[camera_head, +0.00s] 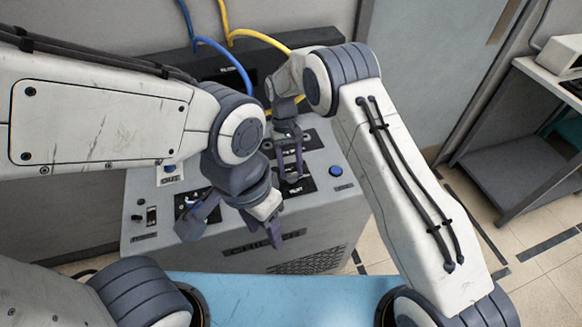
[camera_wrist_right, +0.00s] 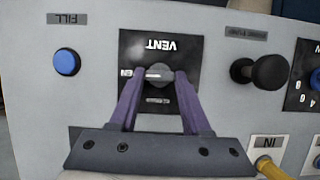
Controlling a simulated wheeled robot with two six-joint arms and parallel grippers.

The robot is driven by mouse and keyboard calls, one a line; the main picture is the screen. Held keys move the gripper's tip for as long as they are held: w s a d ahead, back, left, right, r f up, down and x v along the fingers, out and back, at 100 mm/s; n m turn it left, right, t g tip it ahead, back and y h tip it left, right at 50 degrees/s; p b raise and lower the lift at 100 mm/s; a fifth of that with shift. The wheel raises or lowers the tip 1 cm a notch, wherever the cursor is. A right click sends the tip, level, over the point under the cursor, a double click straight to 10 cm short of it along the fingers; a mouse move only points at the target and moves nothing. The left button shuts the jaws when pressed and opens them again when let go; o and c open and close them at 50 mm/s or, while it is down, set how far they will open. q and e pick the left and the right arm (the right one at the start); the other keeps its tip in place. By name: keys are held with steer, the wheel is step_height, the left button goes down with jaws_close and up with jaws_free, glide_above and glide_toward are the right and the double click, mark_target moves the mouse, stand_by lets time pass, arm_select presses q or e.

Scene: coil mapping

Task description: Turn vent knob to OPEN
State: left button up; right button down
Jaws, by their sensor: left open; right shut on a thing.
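The vent knob (camera_wrist_right: 160,74) is a small grey knob with a white mark, on a black plate whose VENT label (camera_wrist_right: 160,45) appears upside down in the right wrist view. The mark points left, towards a partly hidden label that seems to end in "EN". My right gripper (camera_wrist_right: 158,78) is shut on the knob, one purple finger on each side. In the head view my right gripper (camera_head: 291,165) reaches down to the vent plate (camera_head: 297,187), and its fingers hide the knob. My left gripper (camera_head: 240,232) is open and empty, above the panel's front edge.
The grey chiller (camera_head: 310,223) carries a blue FILL button (camera_wrist_right: 66,61), a black knob (camera_wrist_right: 268,71) and a yellow hose fitting (camera_wrist_right: 268,168) close to the right gripper. Blue (camera_head: 228,55) and yellow hoses (camera_head: 260,37) run behind. A shelf (camera_head: 510,165) stands at right.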

steer(key=shift+c, duration=1.8)
jaws_free()
steer(key=b+v, duration=0.1)
steer(key=v, duration=0.9)
steer(key=shift+r+b, duration=0.3)
steer(key=shift+b, duration=0.1)
steer(key=shift+w, duration=0.1)
